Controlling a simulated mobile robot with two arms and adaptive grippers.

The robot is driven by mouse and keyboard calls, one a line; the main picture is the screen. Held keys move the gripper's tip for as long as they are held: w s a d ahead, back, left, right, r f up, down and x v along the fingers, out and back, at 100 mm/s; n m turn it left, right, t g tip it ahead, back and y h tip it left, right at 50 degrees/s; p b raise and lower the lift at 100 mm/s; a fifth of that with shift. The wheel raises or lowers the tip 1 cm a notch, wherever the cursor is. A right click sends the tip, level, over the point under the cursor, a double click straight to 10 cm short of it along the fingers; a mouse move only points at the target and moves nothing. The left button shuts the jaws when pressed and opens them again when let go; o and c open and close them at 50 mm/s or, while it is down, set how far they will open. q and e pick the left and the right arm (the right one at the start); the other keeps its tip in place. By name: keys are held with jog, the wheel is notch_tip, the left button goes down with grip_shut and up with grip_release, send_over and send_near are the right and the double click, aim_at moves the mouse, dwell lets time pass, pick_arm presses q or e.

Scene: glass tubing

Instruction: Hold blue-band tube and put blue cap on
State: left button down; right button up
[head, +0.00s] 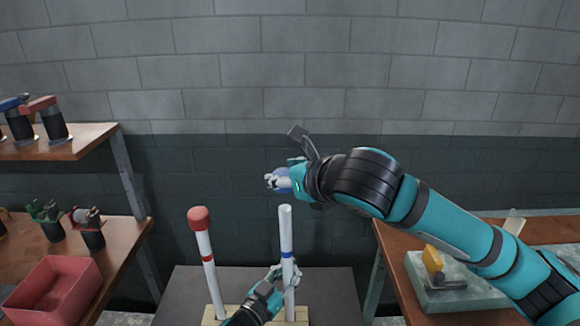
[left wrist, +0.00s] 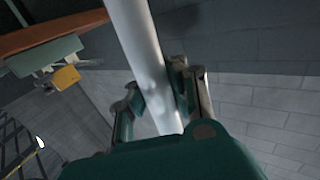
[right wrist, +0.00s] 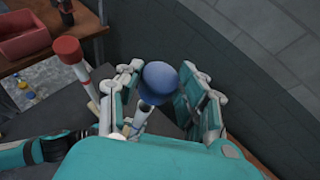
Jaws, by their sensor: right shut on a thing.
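The white blue-band tube (head: 286,230) stands upright in a pale wooden base (head: 300,314). Its top is bare. My left gripper (head: 282,274) is low on this tube, below the blue band. In the left wrist view its fingers (left wrist: 158,95) lie on both sides of the tube (left wrist: 140,45), very close to it; firm contact cannot be told. My right gripper (head: 276,180) is shut on the blue cap (right wrist: 160,80), above the tube's top. In the head view the cap (head: 283,173) is partly hidden by fingers, with a gap below it.
A second tube (head: 208,260) with a red band and red cap (head: 198,217) stands to the left. A red bin (head: 55,290) and tools are on the left shelves. A table (head: 395,265) with a yellow-topped block (head: 435,262) is at right, partly under my right arm.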

aim_at(288, 212)
jog(key=shift+f, duration=0.15)
jog(key=shift+w+d+f, duration=0.1)
jog(key=shift+f, duration=3.45)
jog(key=shift+c, duration=1.2)
jog(key=shift+w, duration=0.1)
jog(key=shift+c, duration=0.2)
jog(key=shift+r, duration=0.1)
jog(key=shift+r, duration=0.1)
jog(key=o, duration=1.3)
jog(key=shift+c, duration=0.2)
jog(key=shift+r, duration=0.1)
